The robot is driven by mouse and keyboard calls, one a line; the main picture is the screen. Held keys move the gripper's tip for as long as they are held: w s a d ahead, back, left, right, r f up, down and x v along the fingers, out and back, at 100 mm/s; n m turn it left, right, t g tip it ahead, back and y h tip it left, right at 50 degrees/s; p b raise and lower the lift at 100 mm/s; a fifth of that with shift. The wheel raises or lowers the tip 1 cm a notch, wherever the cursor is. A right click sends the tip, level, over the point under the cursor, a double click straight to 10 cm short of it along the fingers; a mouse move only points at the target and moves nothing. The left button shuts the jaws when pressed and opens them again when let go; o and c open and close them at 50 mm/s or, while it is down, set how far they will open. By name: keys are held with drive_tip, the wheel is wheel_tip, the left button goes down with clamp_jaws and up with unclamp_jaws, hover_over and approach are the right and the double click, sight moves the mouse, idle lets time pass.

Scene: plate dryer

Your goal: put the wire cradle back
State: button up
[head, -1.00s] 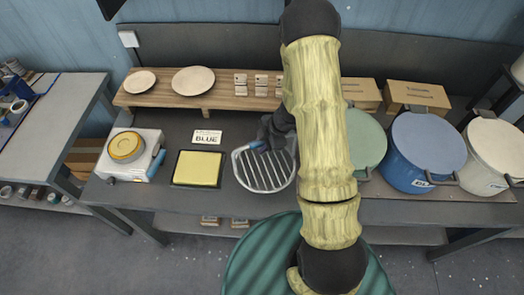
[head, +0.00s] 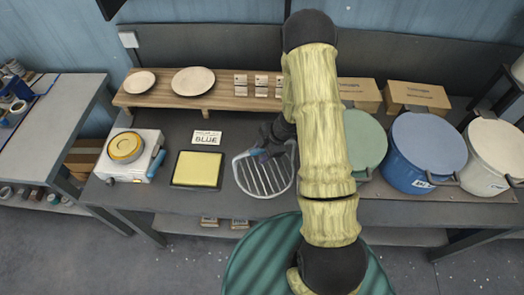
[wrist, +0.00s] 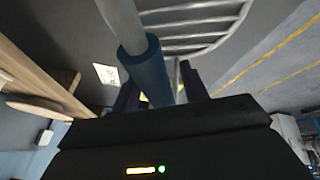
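The wire cradle (head: 265,179) is a round metal rack with parallel bars and a blue grip, in the middle of the head view over the bench's front part. My gripper (head: 272,140) is at its back edge. In the wrist view the bars of the cradle (wrist: 185,28) fill the top, and its blue grip (wrist: 147,70) runs down between the fingers of my gripper (wrist: 160,88). The fingers look closed around the grip, partly hidden by it. I cannot tell how high the cradle is above the bench.
A wooden shelf (head: 215,101) with plates runs behind. Green (head: 364,140), blue (head: 428,150) and white pots (head: 490,160) stand right.

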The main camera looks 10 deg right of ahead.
drive_tip(key=shift+d+r, duration=0.2)
drive_tip(key=shift+r, duration=0.4)
drive_tip(key=p+v, duration=0.1)
drive_tip(key=v, duration=1)
drive_tip(key=shift+s, duration=0.1)
